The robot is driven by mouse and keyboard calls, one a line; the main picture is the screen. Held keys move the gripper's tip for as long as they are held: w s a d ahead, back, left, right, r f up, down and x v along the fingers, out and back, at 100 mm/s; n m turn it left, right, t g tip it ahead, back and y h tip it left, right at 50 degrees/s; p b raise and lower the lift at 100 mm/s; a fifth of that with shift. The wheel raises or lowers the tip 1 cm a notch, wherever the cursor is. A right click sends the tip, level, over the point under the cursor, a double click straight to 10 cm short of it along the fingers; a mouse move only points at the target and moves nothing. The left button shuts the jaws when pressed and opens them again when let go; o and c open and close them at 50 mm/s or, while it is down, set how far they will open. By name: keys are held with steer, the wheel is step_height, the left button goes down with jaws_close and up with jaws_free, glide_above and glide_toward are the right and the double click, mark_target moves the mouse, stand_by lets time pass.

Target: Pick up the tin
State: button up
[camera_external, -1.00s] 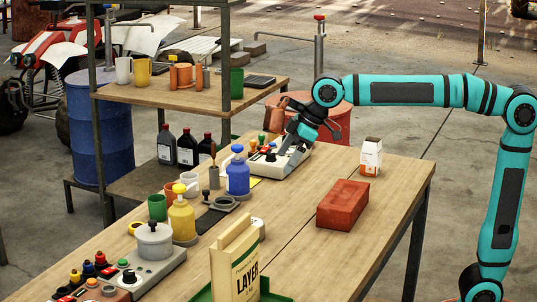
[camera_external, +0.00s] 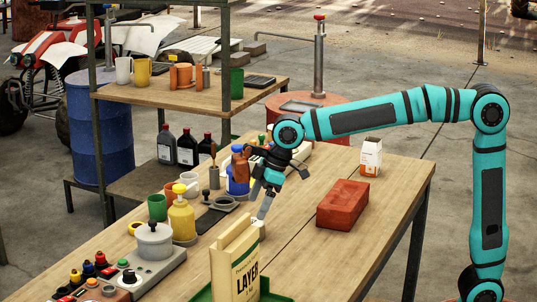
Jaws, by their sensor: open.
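A small pale round object, probably the tin (camera_external: 259,229), stands on the workbench right behind the feed bag, which hides much of it. My gripper (camera_external: 263,212) points down just above it, with its fingers close to the top of the pale object. The jaws are open and hold nothing that I can see. Whether a finger touches the object cannot be told at this size.
The feed bag marked LAYER (camera_external: 238,262) stands in front. A blue bottle (camera_external: 237,183) and a yellow bottle (camera_external: 182,218) are to the left. A red brick (camera_external: 342,205) and a small carton (camera_external: 371,157) stand to the right. The bench between bag and brick is clear.

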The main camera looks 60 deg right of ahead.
steer(key=shift+s+x, duration=0.1)
steer(key=shift+x, duration=1.7)
steer(key=shift+s+x, duration=0.15)
steer(key=shift+x, duration=1.65)
steer(key=shift+a, duration=0.15)
steer(key=shift+c, duration=0.2)
steer(key=c, duration=1.1)
